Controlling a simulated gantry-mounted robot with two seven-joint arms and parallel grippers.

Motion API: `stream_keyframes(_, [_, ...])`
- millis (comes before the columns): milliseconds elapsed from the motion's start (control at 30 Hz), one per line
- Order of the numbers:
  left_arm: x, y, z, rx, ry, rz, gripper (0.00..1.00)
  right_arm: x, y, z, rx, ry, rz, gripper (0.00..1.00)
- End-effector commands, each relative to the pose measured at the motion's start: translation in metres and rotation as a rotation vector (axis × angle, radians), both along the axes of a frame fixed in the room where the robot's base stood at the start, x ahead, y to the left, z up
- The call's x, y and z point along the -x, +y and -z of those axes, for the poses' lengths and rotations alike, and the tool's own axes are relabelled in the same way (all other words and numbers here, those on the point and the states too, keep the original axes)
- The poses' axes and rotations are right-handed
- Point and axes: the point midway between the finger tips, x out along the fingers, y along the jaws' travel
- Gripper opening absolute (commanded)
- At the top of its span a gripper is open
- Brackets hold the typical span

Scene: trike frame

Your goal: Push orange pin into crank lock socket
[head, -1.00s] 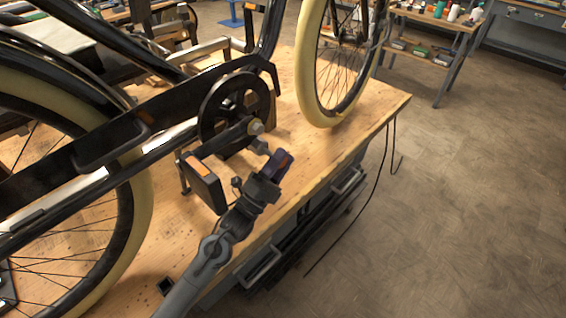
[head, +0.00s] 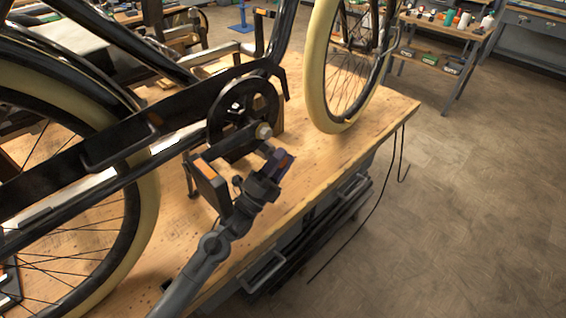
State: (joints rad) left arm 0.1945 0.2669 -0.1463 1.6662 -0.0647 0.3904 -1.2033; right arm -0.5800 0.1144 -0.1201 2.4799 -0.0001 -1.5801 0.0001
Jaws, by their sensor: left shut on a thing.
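My left gripper (head: 274,168) is just below and to the right of the crank hub, its arm rising from the bottom edge. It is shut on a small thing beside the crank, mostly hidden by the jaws. A dark purple-blue block with a reddish-orange edge shows at its tip. The crank (head: 240,139) has a round pale bolt end (head: 264,131) facing out, close above the gripper. I cannot make out the orange pin or the lock socket clearly. My right gripper is not in view.
A black pedal with an orange reflector (head: 206,176) is just left of my gripper. The cream-tyred front wheel (head: 321,100) stands behind right and the rear wheel (head: 148,210) is at left. The wooden bench top (head: 345,145) is clear at right.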

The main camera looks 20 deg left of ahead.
Motion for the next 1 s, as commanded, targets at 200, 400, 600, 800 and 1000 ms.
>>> stream_keyframes(200, [-0.001,0.003,0.0,0.0,-0.001,0.0,0.48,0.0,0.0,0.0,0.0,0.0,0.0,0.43])
stream_keyframes(400, [-0.001,0.003,0.0,0.0,0.0,0.0,0.69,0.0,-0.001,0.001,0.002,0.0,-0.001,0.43])
stream_keyframes(600, [-0.001,0.003,0.0,0.0,0.001,0.0,0.69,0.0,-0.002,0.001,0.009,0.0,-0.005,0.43])
stream_keyframes(800, [-0.001,0.002,0.0,0.0,0.001,0.001,0.69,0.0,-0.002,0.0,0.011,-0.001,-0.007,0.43])
stream_keyframes(1000, [0.004,-0.011,0.0,0.002,0.003,0.002,0.69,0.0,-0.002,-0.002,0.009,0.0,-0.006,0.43])
